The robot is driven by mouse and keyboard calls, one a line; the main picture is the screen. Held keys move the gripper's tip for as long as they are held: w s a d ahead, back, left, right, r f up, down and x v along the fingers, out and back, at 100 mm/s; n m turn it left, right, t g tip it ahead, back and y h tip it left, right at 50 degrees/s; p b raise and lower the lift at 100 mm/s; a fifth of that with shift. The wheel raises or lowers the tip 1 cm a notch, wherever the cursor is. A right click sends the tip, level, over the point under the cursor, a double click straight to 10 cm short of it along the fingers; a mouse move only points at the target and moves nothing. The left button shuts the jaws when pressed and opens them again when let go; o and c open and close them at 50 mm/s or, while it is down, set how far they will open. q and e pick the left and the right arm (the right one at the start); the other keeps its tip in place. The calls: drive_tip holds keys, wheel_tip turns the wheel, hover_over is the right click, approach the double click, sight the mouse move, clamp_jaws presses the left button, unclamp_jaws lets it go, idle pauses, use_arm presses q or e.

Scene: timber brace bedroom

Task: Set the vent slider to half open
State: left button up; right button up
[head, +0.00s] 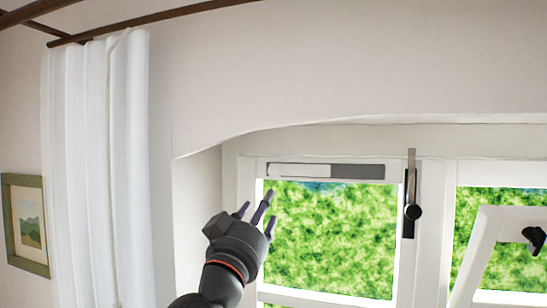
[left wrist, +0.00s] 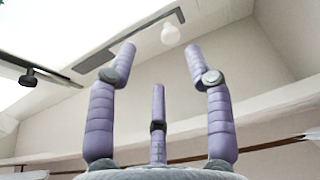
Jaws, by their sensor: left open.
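The vent (head: 358,171) is a narrow horizontal strip on the top rail of the left window sash. In the head view its left part is pale and its right part dark grey. In the left wrist view the vent (left wrist: 102,60) runs diagonally, and a white rounded knob (left wrist: 170,34) shows near its upper right end. I cannot clearly make out the knob in the head view. My left gripper (head: 258,210) is open and empty, below the vent's left end. Its three fingers (left wrist: 158,85) are spread and point toward the vent, apart from the knob. My right gripper is not in view.
A dark window handle (head: 411,212) stands right of the vent. The right sash (head: 490,255) is tilted inward, with a dark fitting (head: 535,240) on it. A white curtain (head: 100,170) hangs at left, beside a framed picture (head: 27,225). The alcove wall (head: 198,200) edges the window's left side.

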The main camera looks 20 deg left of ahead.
sight(273, 171)
use_arm(q)
drive_tip(key=x, duration=0.3)
drive_tip(key=r+p+x, duration=0.1)
drive_tip(key=x, duration=0.3)
drive_tip(key=s+r+x, duration=0.1)
drive_tip(key=x, duration=0.2)
drive_tip(key=shift+w+a+r+p, duration=0.25)
drive_tip(key=shift+w+a+p, duration=0.05)
drive_tip(key=shift+w+p, duration=0.05)
drive_tip(key=shift+c, duration=0.3)
drive_tip(key=shift+s, duration=0.1)
clamp_jaws()
